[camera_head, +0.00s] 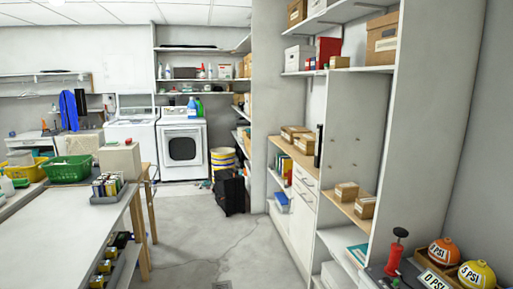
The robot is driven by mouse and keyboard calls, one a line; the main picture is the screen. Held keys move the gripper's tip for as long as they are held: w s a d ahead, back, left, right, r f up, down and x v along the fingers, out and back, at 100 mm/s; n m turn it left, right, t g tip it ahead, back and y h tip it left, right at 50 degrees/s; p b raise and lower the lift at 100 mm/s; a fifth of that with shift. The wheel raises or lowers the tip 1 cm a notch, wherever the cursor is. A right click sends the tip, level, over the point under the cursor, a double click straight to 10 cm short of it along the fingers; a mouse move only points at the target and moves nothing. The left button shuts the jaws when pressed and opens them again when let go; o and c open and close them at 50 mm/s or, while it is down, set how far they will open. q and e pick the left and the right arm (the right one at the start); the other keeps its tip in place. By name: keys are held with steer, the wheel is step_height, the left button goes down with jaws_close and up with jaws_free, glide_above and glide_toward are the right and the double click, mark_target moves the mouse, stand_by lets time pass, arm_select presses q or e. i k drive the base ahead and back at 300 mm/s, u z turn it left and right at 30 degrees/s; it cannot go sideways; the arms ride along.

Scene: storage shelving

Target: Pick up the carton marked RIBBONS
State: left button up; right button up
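I cannot read the word RIBBONS on anything in the head view. Several brown cartons stand on the shelving at the right: a large lidded one (381,39) on the upper shelf, one at the top (297,12), a group (296,134) on the wooden counter, and two small ones, one (346,191) behind the other (365,206), on the lower wooden shelf. Any lettering on them is too small to read. Neither of my grippers is in view.
A white table (75,215) with green (67,168) and yellow baskets fills the left. A pump (396,250) and PSI-marked balls (476,274) sit at lower right. The concrete floor (215,250) between is clear up to a black bag (229,192) near the dryer (181,148).

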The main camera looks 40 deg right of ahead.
mark_target(364, 207)
steer(key=u, duration=0.45)
steer(key=k, duration=0.65)
steer(key=u, duration=0.25)
steer(key=i, duration=1.45)
steer(key=z, duration=1.15)
steer(key=i, duration=1)
steer(key=z, duration=1.4)
steer(key=i, duration=0.55)
steer(key=z, duration=0.55)
